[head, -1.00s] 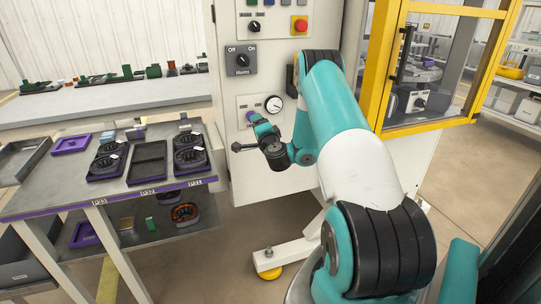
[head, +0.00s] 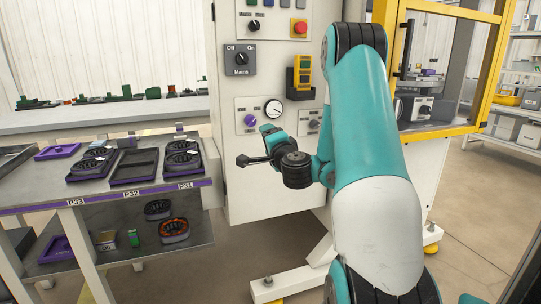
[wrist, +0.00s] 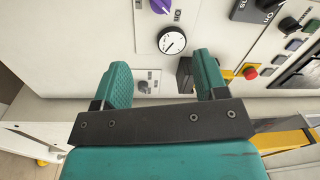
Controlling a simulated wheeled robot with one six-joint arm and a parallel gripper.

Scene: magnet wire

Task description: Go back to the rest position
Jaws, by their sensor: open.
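My gripper (wrist: 163,75) is open and empty in the wrist view, its two teal fingers apart with the white cabinet face behind them. In the head view my gripper (head: 270,134) is small and sits in front of the lower part of the cabinet (head: 265,190), just below the round gauge (head: 273,108) and purple knob (head: 250,121). The gauge (wrist: 172,41) and purple knob (wrist: 160,5) also show beyond the fingers in the wrist view. My arm hides part of the cabinet's right side.
A bench (head: 15,196) with black trays (head: 135,166) stands at the left, with a lower shelf (head: 185,245). Higher on the cabinet are a Mains switch (head: 240,59), a red button (head: 299,28) and a yellow device (head: 303,72) in a black holder. A yellow-framed enclosure (head: 483,75) stands at the right.

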